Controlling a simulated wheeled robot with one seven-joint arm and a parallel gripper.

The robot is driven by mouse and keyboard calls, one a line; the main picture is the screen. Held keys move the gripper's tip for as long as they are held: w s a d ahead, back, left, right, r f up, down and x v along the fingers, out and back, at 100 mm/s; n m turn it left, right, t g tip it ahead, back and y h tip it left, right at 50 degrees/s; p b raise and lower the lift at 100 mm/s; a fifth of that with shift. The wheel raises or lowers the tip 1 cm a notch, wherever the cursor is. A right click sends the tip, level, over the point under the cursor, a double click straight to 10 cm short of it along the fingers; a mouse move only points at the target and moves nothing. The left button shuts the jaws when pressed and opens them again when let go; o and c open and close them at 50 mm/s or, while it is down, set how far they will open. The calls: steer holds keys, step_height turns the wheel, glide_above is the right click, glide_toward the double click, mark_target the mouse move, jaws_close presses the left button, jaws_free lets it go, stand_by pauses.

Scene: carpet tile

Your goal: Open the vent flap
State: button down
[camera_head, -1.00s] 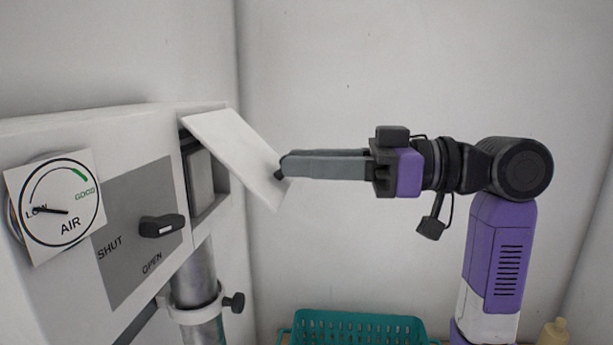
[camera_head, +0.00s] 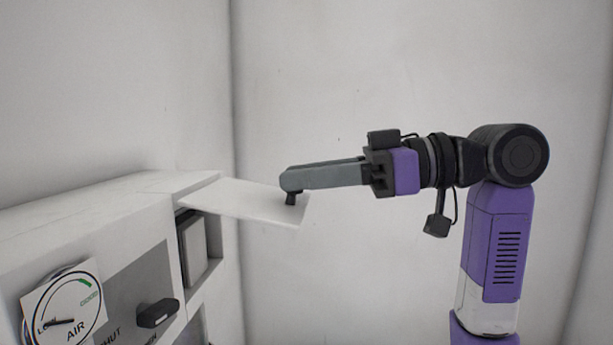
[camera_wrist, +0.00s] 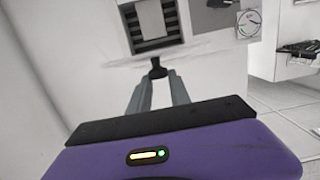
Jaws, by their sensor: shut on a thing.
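The vent flap (camera_head: 240,201) is a white panel hinged along its top edge on the white cabinet. It stands swung up and out, nearly level, with the vent opening (camera_head: 196,246) uncovered below it. My gripper (camera_head: 290,184) is shut on the small dark knob (camera_head: 291,199) at the flap's outer edge. In the wrist view the fingertips (camera_wrist: 158,77) meet at the dark knob (camera_wrist: 157,66), and the slatted vent opening (camera_wrist: 152,22) shows beyond.
A round AIR gauge (camera_head: 66,307) is on the cabinet front (camera_head: 98,268), its needle near LOW. A dark lever (camera_head: 157,313) sits on a grey panel between it and the vent.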

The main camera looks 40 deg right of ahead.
steer(key=shift+f, duration=0.1)
steer(key=c, duration=1.2)
jaws_free()
steer(key=shift+b+v, duration=1.15)
steer(key=shift+v, duration=2.7)
